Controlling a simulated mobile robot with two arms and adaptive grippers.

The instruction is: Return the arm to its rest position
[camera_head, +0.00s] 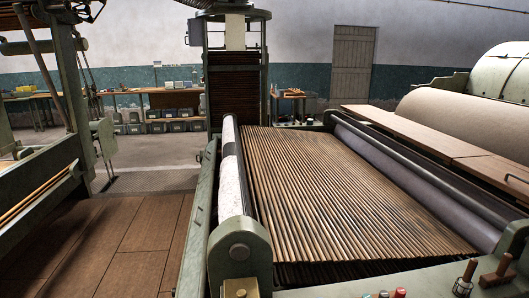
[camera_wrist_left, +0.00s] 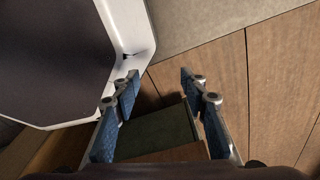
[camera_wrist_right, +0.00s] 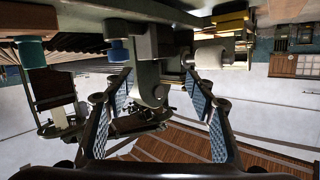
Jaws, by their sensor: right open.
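Neither of my arms shows in the head view. My left gripper (camera_wrist_left: 159,75) shows in the left wrist view with its two blue-padded fingers apart. It points down over a wooden plank floor (camera_wrist_left: 215,70), and nothing is seen held in it. My right gripper (camera_wrist_right: 157,75) shows in the right wrist view, open, with its fingers spread and empty. Machine parts stand beyond its fingertips, among them a white roller-like piece (camera_wrist_right: 211,56) and a blue cap (camera_wrist_right: 117,50). I cannot tell how far off they are. The slatted lattice apron (camera_head: 340,195) fills the middle of the head view.
A green machine frame (camera_head: 197,235) with a rounded end bracket (camera_head: 240,252) borders the apron. Wooden-handled tools (camera_head: 466,275) stand at the front right. Plank flooring (camera_head: 140,235) lies open at left. A workbench (camera_head: 130,92) stands by the back wall.

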